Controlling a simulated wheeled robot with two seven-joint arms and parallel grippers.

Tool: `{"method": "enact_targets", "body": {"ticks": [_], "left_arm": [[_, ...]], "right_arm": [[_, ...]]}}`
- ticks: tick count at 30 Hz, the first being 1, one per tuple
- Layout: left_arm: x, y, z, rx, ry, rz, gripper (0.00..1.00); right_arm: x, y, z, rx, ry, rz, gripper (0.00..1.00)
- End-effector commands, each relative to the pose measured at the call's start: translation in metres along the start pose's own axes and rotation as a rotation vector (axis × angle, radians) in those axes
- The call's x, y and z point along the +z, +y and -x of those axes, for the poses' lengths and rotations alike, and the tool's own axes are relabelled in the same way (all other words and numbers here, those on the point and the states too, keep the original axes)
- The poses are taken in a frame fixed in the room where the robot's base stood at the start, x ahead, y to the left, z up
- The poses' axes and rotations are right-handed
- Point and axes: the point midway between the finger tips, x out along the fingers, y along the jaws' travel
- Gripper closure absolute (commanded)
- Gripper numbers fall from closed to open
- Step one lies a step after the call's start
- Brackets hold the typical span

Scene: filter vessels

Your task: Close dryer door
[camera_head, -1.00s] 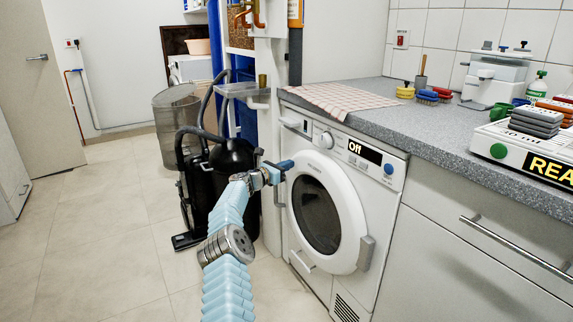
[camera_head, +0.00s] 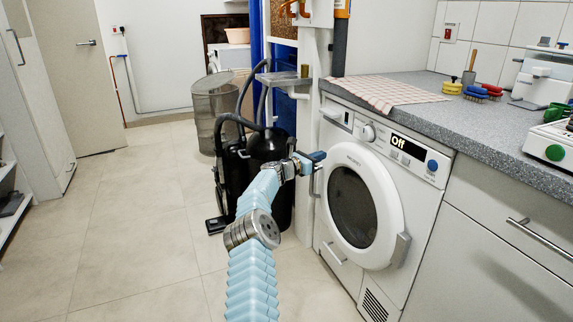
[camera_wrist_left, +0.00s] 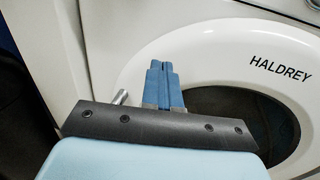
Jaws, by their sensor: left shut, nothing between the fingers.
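The white dryer (camera_head: 437,181) stands under the counter, its display reading "Off". Its round white door (camera_head: 390,185) has a dark window and a grey handle (camera_head: 401,250) on the right side. The door lies against or very near the front; I cannot tell if it is latched. My left gripper (camera_head: 316,158) is shut and empty, at the door's upper left edge. In the left wrist view the shut blue fingers (camera_wrist_left: 164,82) overlap the white door ring (camera_wrist_left: 225,42) marked "HALDREY"; contact is unclear. My right gripper is not in view.
A black vacuum cleaner (camera_head: 268,147) and a wire bin (camera_head: 213,103) stand left of the dryer. The grey counter (camera_head: 455,122) carries a checked cloth (camera_head: 385,92), brushes and devices. A drawer handle (camera_head: 545,240) sticks out at right. The tiled floor at left is clear.

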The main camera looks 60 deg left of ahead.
Motion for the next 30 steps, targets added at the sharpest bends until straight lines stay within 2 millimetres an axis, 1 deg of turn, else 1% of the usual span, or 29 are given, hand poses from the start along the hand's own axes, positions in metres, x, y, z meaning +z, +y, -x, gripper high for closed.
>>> {"method": "enact_targets", "body": {"ticks": [2,3,8,12,15,18,22,30], "left_arm": [[-0.002,0.000,0.002,-0.002,0.002,-0.001,1.00],[-0.003,0.003,0.010,0.000,0.004,-0.001,1.00],[-0.004,0.011,0.038,0.001,0.006,-0.003,1.00],[-0.004,0.018,0.065,0.002,0.007,-0.003,1.00],[-0.004,0.022,0.081,0.000,0.007,-0.003,1.00],[-0.003,0.025,0.092,0.000,0.006,-0.003,1.00],[-0.003,0.026,0.098,-0.002,0.006,-0.004,1.00],[-0.003,0.026,0.099,-0.001,0.006,-0.004,1.00]], "right_arm": [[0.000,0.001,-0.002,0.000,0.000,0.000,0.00],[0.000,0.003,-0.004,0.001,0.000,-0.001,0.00],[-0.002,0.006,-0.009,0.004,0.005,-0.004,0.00],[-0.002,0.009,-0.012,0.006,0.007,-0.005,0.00],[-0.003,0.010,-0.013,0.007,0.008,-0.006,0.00],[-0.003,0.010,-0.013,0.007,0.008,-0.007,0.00],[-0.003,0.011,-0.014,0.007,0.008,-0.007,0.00],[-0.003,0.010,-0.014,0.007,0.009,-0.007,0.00]]}}
